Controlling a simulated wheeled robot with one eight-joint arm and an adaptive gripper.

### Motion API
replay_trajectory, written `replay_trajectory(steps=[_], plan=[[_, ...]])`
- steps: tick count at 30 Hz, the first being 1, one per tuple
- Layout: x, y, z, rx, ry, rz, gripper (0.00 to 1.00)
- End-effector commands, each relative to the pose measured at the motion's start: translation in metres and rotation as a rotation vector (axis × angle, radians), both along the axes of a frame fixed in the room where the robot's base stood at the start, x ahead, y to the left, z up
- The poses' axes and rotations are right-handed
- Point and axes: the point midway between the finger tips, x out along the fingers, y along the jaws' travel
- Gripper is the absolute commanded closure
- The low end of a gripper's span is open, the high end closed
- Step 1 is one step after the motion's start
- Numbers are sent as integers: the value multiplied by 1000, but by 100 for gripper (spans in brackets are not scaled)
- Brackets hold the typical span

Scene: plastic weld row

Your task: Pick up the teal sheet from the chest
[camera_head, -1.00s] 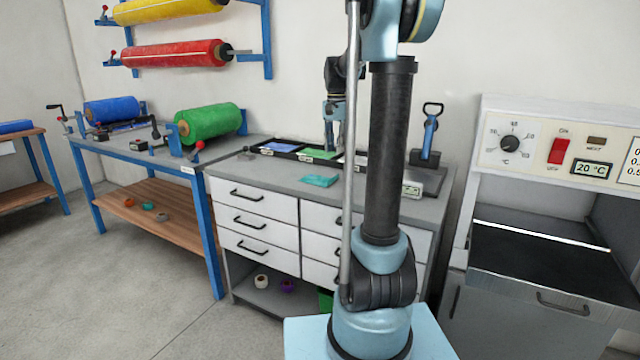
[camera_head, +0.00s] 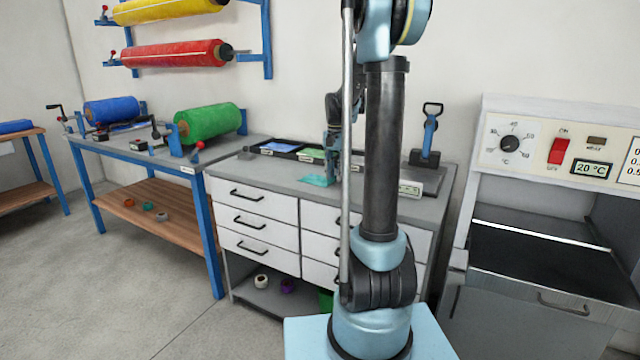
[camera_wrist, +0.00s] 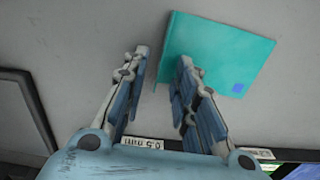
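The teal sheet (camera_head: 316,181) lies flat on the grey top of the white-drawered chest (camera_head: 268,178), near its front edge. In the wrist view the teal sheet (camera_wrist: 216,52) has a small blue square in one corner. My gripper (camera_head: 334,172) is low over the chest top at the sheet's right side. In the wrist view my gripper (camera_wrist: 163,62) is open, with a gap between its fingers. One finger overlaps the sheet's edge in the picture and the other is over bare chest top. I cannot tell whether the fingers touch the sheet.
Black trays with blue (camera_head: 279,147) and green (camera_head: 311,154) sheets stand at the back of the chest. A blue-handled tool (camera_head: 430,133) stands at the back right. A bench with a green roll (camera_head: 209,122) is at left, and a machine (camera_head: 549,160) at right.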

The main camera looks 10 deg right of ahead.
Motion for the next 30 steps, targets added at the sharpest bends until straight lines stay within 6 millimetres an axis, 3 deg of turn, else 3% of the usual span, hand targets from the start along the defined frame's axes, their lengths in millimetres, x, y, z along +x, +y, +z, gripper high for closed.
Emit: replay_trajectory(steps=[6,10,23,30], plan=[[0,0,-1,0,0,0,74],[0,0,-1,0,0,0,100],[0,0,0,0,0,0,100],[0,0,19,0,0,0,100]])
